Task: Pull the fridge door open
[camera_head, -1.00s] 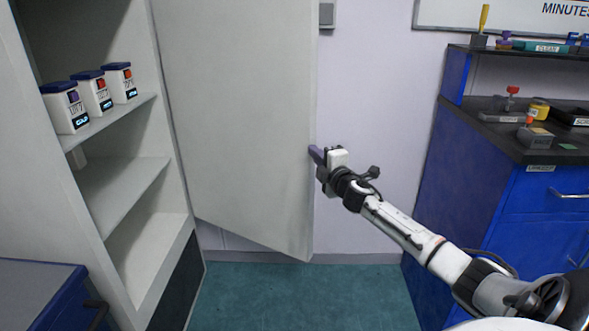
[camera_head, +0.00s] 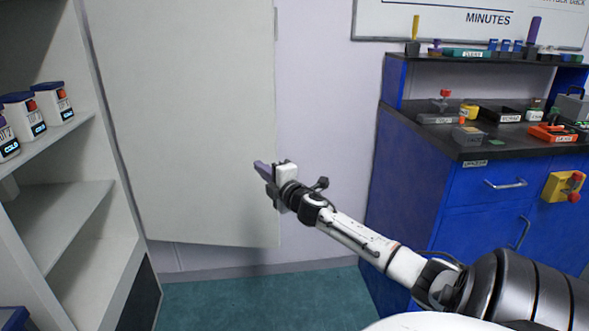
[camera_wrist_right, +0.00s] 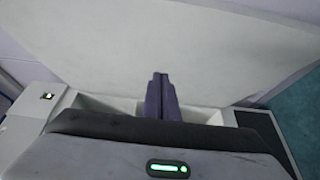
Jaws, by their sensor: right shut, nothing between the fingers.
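The fridge door (camera_head: 185,120) is a large pale panel standing wide open, to the right of the fridge's open shelves, close to the wall. In the right wrist view the door's pale face (camera_wrist_right: 215,50) fills much of the upper picture. My right gripper (camera_head: 260,168) is at the door's free right edge, over its inner face; its purple fingers are closed together with nothing between them. The fingers also show in the right wrist view (camera_wrist_right: 161,90). I cannot tell whether they touch the door. My left gripper is not in view.
The fridge shelves (camera_head: 60,222) at left hold several white containers (camera_head: 24,117) with blue lids. A blue cabinet (camera_head: 415,185) with a black top full of lab items stands at right. Teal floor (camera_head: 260,298) is clear between them.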

